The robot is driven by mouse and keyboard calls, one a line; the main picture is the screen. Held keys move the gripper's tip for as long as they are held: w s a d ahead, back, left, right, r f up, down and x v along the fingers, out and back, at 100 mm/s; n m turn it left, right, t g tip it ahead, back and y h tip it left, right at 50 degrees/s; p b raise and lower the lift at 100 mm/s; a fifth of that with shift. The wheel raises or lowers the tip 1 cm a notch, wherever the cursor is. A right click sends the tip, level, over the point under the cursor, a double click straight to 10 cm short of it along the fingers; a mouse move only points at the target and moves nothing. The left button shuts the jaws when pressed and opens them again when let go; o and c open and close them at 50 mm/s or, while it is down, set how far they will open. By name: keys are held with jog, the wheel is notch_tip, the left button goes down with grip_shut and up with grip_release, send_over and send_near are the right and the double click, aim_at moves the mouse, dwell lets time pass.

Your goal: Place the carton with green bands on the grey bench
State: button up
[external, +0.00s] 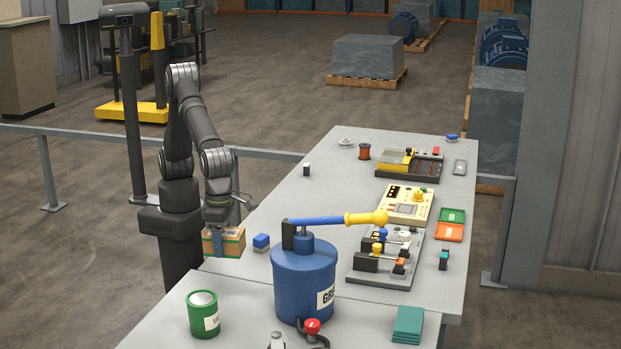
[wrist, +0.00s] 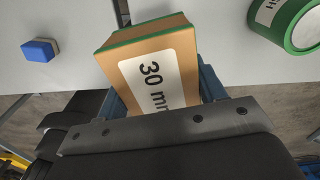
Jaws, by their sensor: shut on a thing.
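The carton with green bands (external: 224,243) is a brown box with green edges, held in my gripper (external: 222,226) at the left edge of the grey bench (external: 325,195). In the wrist view the carton (wrist: 155,65) shows a white "30 mm" label, and my gripper (wrist: 165,92) has blue-grey fingers shut on its two sides. The carton looks tilted in the wrist view. Part of it overlaps the bench top there, and floor shows beside the bench edge. I cannot tell whether its underside touches the bench.
A blue block (external: 261,242) lies just right of the carton. A blue grease drum (external: 304,280) with a yellow-knobbed lever and a green can (external: 203,313) stand nearer the camera. Instruments line the bench's right side. The middle, behind the blue block, is mostly clear.

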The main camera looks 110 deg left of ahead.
jog(key=s+d+m, duration=0.2)
jog(key=s+d, duration=0.5)
jog(key=s, duration=0.1)
send_over(229, 299)
notch_tip(229, 299, down, 7)
jog(key=shift+r, duration=0.15)
jog(key=shift+f, duration=2.05)
jog(key=o, duration=0.6)
jog(key=shift+f, duration=0.15)
jog(key=o, duration=0.5)
notch_tip(229, 299, up, 12)
jog(key=shift+r, duration=0.2)
